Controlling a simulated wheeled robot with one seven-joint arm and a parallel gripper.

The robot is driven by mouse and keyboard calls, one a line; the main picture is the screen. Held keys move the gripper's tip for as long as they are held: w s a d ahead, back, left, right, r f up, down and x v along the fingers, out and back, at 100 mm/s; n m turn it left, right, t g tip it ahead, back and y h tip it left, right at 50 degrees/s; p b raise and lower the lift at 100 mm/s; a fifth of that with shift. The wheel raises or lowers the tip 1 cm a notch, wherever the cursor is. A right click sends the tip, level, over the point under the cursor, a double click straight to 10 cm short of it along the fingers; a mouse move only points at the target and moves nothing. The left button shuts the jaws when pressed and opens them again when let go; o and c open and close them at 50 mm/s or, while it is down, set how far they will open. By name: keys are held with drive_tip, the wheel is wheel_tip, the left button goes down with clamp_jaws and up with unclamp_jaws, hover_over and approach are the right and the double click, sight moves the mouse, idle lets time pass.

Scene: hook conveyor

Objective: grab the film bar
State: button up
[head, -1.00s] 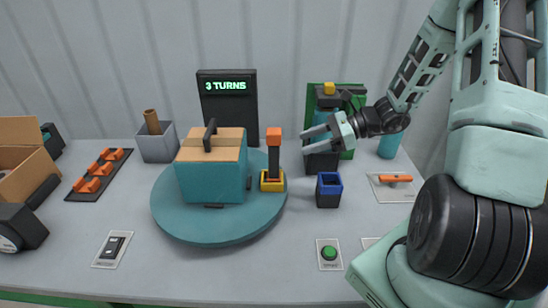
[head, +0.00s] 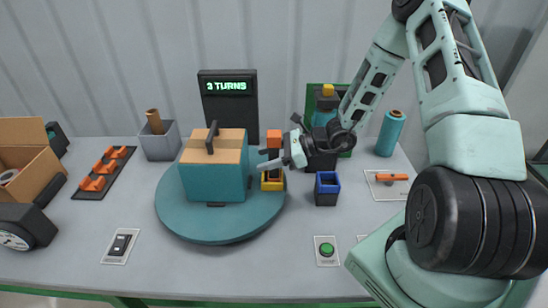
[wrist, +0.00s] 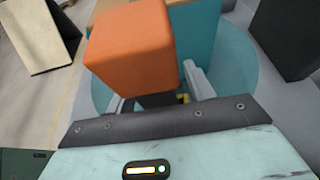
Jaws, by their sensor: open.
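The film bar (head: 274,137), a dark post with an orange block on top, stands upright in a yellow socket (head: 272,184) on the teal turntable (head: 225,222). It is just right of the strapped teal box (head: 215,182). My gripper (head: 268,160) is at the bar's dark middle, below the orange block, and hides part of the post. In the wrist view the orange top (wrist: 135,45) is large and close. The open fingers (wrist: 158,92) lie on either side of the post beneath it. I cannot tell whether they touch it.
A blue socket (head: 327,188) stands right of the turntable. A green button (head: 326,249) is near the front, and a lit display (head: 228,100) stands behind. A teal roll (head: 390,134) stands at the back right. The table front is mostly clear.

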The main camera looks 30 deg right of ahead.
clamp_jaws()
